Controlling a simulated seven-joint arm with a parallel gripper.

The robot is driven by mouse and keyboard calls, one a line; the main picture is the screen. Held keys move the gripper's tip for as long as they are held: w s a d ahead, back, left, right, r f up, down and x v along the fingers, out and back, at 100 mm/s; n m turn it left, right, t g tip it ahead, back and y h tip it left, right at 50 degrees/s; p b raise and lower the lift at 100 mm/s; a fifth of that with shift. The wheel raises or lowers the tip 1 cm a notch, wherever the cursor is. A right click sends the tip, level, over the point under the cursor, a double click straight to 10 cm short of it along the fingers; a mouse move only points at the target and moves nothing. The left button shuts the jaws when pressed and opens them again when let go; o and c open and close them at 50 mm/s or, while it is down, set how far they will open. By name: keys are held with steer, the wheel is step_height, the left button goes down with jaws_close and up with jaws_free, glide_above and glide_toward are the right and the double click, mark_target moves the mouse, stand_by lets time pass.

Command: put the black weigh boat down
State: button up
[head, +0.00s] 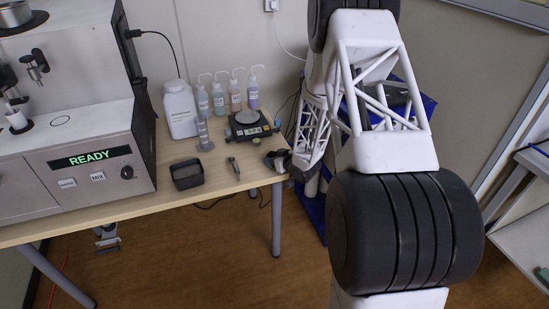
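A black open-topped container (187,174) sits upright on the front part of the wooden bench; it may be the black weigh boat, but I cannot be sure. My gripper (275,159) is at the right edge of the bench, apart from this container and to its right. The gripper is small and dark here, and a dark shape at its fingers cannot be told apart from the fingers themselves. I cannot see whether it holds something.
A balance (247,124) stands behind the gripper. Several wash bottles (236,95), a white jug (180,110) and a clear cylinder (204,135) stand at the back. A small dark tool (234,168) lies between container and gripper. The analyser (75,155) reads READY at left.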

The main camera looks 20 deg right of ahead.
steer(key=o, duration=0.4)
steer(key=shift+o, duration=0.2)
steer(key=shift+v, duration=3.9)
steer(key=shift+r, duration=0.15)
